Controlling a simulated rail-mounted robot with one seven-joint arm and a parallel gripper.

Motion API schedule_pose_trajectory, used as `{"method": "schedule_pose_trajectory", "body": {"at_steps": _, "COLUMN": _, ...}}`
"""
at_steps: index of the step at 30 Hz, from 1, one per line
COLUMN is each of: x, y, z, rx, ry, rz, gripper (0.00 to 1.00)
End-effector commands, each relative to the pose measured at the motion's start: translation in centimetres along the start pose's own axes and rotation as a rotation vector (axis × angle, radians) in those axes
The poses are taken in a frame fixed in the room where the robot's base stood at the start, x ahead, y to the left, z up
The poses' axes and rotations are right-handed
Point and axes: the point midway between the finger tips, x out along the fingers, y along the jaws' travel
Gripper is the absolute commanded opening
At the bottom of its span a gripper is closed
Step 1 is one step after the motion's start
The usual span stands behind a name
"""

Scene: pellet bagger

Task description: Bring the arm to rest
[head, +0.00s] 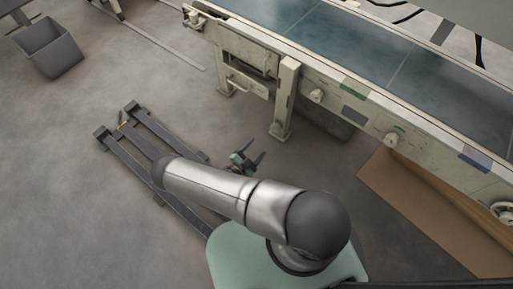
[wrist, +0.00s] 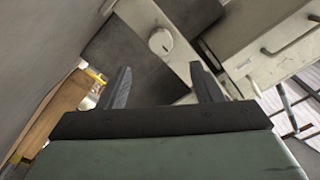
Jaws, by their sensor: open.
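My gripper (head: 250,162) shows in the head view beyond my arm, its two dark fingers spread apart with nothing between them. In the wrist view my gripper (wrist: 160,88) also shows open and empty, its two fingers standing up from a dark crossbar. My silver and dark grey arm is bent over the green base in the head view and hides part of the wrist. The gripper is over the floor, to the left of the conveyor and apart from its leg.
A conveyor (head: 315,75) with a dark blue-grey belt runs along the upper right. A brown board (head: 425,205) lies below it. A grey bin (head: 50,48) stands at the upper left. Dark floor rails (head: 165,140) run at the left. Open floor (head: 60,215) lies left of them.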

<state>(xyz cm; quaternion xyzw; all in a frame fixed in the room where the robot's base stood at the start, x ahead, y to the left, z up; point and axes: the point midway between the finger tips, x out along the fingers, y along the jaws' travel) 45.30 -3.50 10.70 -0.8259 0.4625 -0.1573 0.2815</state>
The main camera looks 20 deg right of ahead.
Motion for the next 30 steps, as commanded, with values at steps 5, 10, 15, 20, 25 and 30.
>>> {"method": "schedule_pose_trajectory", "body": {"at_steps": 5, "x": 0.0, "y": 0.0, "z": 0.0, "rx": 0.000, "ry": 0.000, "rz": 0.000, "gripper": 0.59}}
{"method": "schedule_pose_trajectory", "body": {"at_steps": 10, "x": 0.0, "y": -0.2, "z": -0.2, "rx": 0.005, "ry": 0.002, "rz": 0.003, "gripper": 0.59}}
{"method": "schedule_pose_trajectory", "body": {"at_steps": 15, "x": 0.0, "y": -3.8, "z": -3.7, "rx": 0.166, "ry": 0.045, "rz": 0.094, "gripper": 0.59}}
{"method": "schedule_pose_trajectory", "body": {"at_steps": 20, "x": -0.2, "y": -11.2, "z": -12.4, "rx": 0.578, "ry": 0.188, "rz": 0.312, "gripper": 0.59}}
{"method": "schedule_pose_trajectory", "body": {"at_steps": 25, "x": -0.9, "y": -18.1, "z": -22.6, "rx": 1.053, "ry": 0.420, "rz": 0.537, "gripper": 0.59}}
{"method": "schedule_pose_trajectory", "body": {"at_steps": 30, "x": -2.1, "y": -24.2, "z": -33.0, "rx": 1.501, "ry": 0.715, "rz": 0.716, "gripper": 0.59}}
